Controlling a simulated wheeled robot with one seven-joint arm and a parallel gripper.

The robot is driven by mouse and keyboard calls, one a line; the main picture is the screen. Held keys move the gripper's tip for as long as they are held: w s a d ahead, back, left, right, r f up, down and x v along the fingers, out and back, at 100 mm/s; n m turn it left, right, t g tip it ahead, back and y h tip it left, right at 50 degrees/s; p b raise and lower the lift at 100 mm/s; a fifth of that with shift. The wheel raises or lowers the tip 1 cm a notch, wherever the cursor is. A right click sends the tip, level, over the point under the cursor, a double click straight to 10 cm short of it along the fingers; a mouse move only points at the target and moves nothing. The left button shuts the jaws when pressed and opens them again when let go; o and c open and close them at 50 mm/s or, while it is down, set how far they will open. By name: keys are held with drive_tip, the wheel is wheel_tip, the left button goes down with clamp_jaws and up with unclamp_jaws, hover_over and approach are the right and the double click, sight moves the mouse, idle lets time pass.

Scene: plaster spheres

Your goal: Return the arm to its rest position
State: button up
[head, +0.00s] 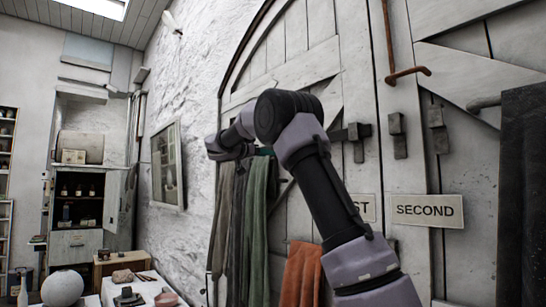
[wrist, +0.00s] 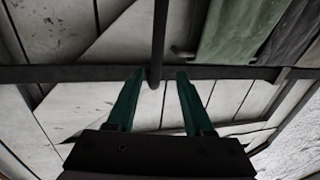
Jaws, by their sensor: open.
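My arm (head: 330,190) rises from the lower right in the head view. It bends at a dark elbow, and its far part reaches left and away to a wrist (head: 232,142) in front of the plank door. In the wrist view my gripper (wrist: 156,75) shows two teal fingers spread apart, with nothing held. The end of a dark rod (wrist: 158,45) appears between the fingertips. A dark horizontal bar (wrist: 70,74) runs behind them. I cannot tell whether the fingers touch either one.
Green cloth (wrist: 235,30) is close by in the wrist view. In the head view, grey and green cloths (head: 258,200) and an orange cloth (head: 303,272) hang by the door. A "SECOND" sign (head: 427,211) is at right. A white sphere (head: 62,288) sits lower left.

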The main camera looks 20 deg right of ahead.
drive_tip(key=shift+v, duration=0.8)
drive_tip(key=s+d+f+n+g+y, duration=0.25)
drive_tip(key=s+f+y, duration=0.2)
drive_tip(key=s, duration=0.45)
drive_tip(key=s+d+f+n+g+y, duration=0.1)
drive_tip(key=s+d+f+y, duration=0.25)
drive_tip(key=s+f, duration=0.35)
drive_tip(key=s+a+f+n+y, duration=0.1)
drive_tip(key=s+a+f+y, duration=0.2)
drive_tip(key=s, duration=0.6)
drive_tip(key=s+a+f+n+t+y, duration=0.1)
drive_tip(key=s+a+f+y, duration=0.2)
drive_tip(key=s, duration=0.6)
drive_tip(key=s+a+f+n+y, duration=0.2)
drive_tip(key=s+a+f+y, duration=0.1)
drive_tip(key=s+a+f, duration=0.2)
drive_tip(key=s+f, duration=0.2)
drive_tip(key=s, duration=0.2)
drive_tip(key=shift+s+a+f, duration=0.15)
drive_tip(key=shift+s+a, duration=0.15)
drive_tip(key=shift+a, duration=0.1)
